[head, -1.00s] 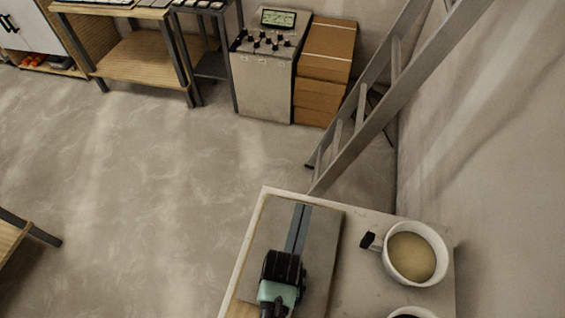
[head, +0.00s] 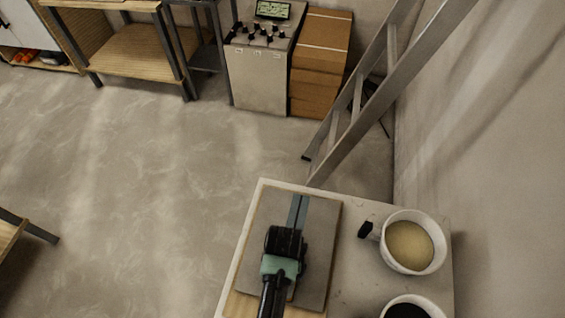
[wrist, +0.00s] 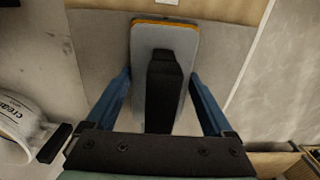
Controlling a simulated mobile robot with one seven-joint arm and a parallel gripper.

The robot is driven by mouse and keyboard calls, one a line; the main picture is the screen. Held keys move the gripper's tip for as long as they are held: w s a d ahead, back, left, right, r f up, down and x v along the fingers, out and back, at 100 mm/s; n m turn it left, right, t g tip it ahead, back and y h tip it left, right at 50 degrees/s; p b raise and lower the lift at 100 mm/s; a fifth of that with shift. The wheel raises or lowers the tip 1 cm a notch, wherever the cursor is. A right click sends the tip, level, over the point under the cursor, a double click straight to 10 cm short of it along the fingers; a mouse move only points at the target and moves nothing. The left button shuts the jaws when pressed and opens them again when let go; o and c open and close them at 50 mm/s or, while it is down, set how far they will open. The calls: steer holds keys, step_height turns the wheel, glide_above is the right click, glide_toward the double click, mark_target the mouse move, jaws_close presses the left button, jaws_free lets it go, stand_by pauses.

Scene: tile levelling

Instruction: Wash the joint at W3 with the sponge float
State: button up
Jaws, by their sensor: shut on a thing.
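My gripper (head: 284,245) is over the grey tiled panel (head: 322,230) on the bench, seen from above in the head view. In the wrist view, my gripper (wrist: 163,100) has its blue fingers on either side of the sponge float (wrist: 181,45) and is shut on it. The float has a black handle, a grey plate and an orange sponge edge. The float hides the joint in the wrist view. I cannot tell whether the sponge touches the tiles.
A white pot of tan liquid (head: 409,245) stands right of the panel. A second pot with dark contents (head: 412,308) is below it. A metal ladder (head: 375,105) leans behind the bench (head: 365,290).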

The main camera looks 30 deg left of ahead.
steer(key=shift+w+a+r+b, duration=0.15)
steer(key=shift+w+a, duration=0.1)
steer(key=shift+w, duration=0.55)
steer(key=shift+w+a+f+b, duration=0.1)
steer(key=shift+w+a+b, duration=0.1)
steer(key=shift+w, duration=0.6)
steer(key=shift+w+a+b, duration=0.3)
steer(key=shift+w+b, duration=0.15)
steer(key=shift+w, duration=0.5)
steer(key=shift+w, duration=0.15)
steer(key=shift+w+a+b, duration=0.2)
steer(key=shift+w+b, duration=0.3)
steer(key=shift+w, duration=0.25)
steer(key=shift+w, duration=0.1)
